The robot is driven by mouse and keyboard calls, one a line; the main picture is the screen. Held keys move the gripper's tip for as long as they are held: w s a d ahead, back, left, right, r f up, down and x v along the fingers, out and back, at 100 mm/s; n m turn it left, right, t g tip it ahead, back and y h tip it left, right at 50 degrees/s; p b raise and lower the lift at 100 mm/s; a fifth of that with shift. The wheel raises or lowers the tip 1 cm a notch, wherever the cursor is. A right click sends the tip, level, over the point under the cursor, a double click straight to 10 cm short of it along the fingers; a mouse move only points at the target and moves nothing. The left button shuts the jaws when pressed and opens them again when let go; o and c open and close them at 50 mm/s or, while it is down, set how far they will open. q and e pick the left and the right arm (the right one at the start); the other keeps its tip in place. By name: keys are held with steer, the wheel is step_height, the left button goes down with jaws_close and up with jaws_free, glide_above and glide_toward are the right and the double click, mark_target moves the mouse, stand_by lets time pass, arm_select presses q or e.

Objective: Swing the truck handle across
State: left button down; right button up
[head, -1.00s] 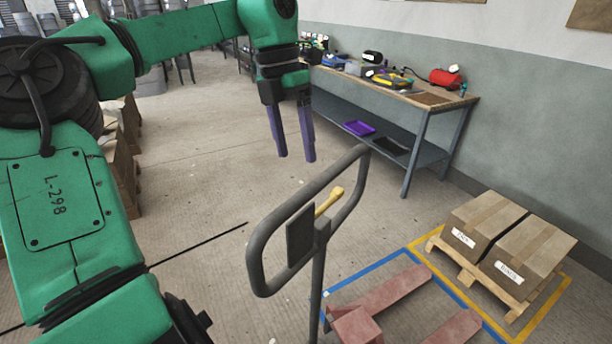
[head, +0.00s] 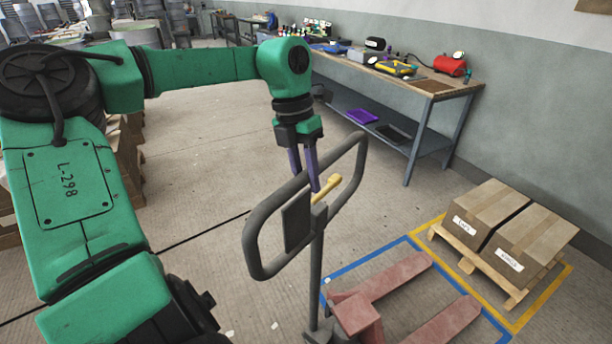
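The truck handle (head: 262,224) is a grey upright loop on a post, with a dark plate and a yellow lever (head: 327,189) inside it. It belongs to the red pallet truck (head: 358,316) at the bottom right. My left gripper (head: 306,178) points down at the loop's upper bar, its two purple fingers apart. The right finger overlaps the bar, and the left finger's tip ends at the bar's edge. I cannot tell whether either touches it. My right gripper is not in view.
Two taped cartons (head: 494,207) sit on a wooden pallet (head: 466,264) inside yellow floor tape at the right. Blue tape (head: 362,258) borders the truck's forks. A workbench (head: 440,93) with tools stands along the back wall. The floor left of the handle is clear.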

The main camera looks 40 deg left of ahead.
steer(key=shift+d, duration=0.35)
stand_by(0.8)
